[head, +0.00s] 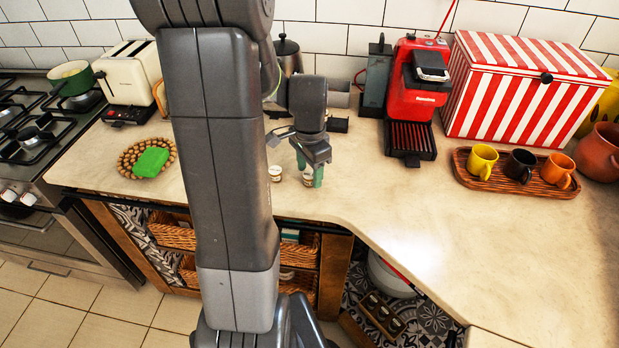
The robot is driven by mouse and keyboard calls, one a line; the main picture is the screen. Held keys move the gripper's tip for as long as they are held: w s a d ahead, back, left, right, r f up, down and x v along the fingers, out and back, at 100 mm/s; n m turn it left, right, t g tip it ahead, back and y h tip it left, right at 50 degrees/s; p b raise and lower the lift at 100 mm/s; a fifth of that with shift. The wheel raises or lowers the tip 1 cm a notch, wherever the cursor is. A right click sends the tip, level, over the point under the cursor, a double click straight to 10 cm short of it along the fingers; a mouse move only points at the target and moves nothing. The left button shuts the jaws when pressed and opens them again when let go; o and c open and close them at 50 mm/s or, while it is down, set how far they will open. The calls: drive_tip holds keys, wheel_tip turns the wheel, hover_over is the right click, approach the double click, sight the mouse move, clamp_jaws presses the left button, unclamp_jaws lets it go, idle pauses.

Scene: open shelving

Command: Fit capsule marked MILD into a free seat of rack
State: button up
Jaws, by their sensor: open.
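My gripper (310,172) is open, with its green fingertips pointing down over the counter. A small pale capsule (308,180) stands on the counter at the fingertips and shows partly between them. I cannot tell if they touch it. A second small pale capsule (275,172) stands on the counter just left of the gripper. The markings on both are too small to read, so I cannot tell which is MILD. A wooden holder (384,317) with several dark round places sits low, below the counter edge. It may be the rack, but I cannot tell which seats are free.
A red coffee machine (415,85), a striped box (520,90) and a wooden tray (478,178) with cups stand to the right. A beaded ring (127,166) with a green block (151,161) lies left. Wicker baskets (172,233) are below.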

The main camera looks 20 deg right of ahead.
drive_tip(key=shift+f, duration=0.15)
drive_tip(key=c, duration=1)
